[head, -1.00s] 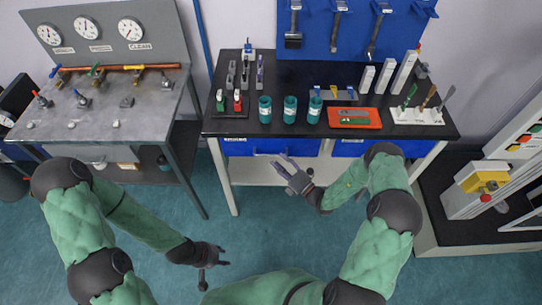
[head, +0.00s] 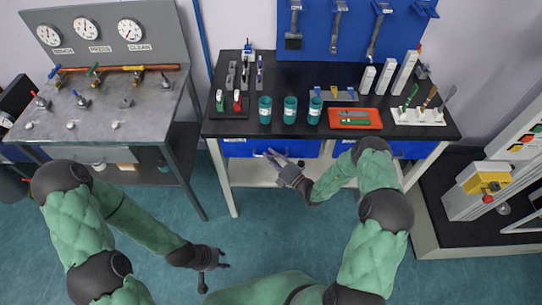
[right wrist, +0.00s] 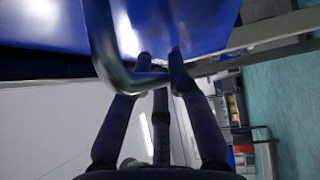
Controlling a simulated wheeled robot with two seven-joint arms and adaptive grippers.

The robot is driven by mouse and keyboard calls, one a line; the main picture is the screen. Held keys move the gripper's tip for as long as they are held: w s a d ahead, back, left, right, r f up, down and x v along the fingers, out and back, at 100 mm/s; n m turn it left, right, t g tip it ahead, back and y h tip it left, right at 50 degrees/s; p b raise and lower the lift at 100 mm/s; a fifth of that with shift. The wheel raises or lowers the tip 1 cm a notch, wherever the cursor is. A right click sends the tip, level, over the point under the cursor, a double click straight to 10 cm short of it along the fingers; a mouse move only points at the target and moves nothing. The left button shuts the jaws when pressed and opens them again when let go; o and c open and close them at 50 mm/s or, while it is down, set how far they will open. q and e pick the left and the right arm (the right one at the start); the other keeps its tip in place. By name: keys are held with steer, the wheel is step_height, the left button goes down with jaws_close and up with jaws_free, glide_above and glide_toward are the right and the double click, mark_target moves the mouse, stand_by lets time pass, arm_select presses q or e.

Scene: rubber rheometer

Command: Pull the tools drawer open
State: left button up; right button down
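A blue drawer front (head: 240,149) sits under the black bench top at its left. Its label is too small to read, and it looks closed. My right gripper (head: 271,155) is at this drawer's front, by its handle. In the right wrist view the curved metal handle (right wrist: 103,45) stands out from the blue front. My right gripper (right wrist: 162,60) has its fingertips apart at the end of the handle's bar; the bar crosses the left finger, and no firm grip shows. My left gripper (head: 214,272) is open and empty, low over the floor.
A second blue drawer (head: 405,150) is at the right, partly behind my right arm. The bench top (head: 220,126) carries teal cups (head: 290,110), an orange tray (head: 375,125) and a white tool holder (head: 420,118). Open floor (head: 260,225) lies in front.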

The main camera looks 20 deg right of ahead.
steer(key=s+a+p, duration=0.2)
steer(key=s+a, duration=0.2)
steer(key=s, duration=1)
steer(key=s+a+p, duration=0.2)
steer(key=s+a, duration=0.2)
steer(key=s, duration=1)
steer(key=c, duration=1.1)
jaws_free()
steer(key=shift+c, duration=0.2)
steer(key=v, duration=1.2)
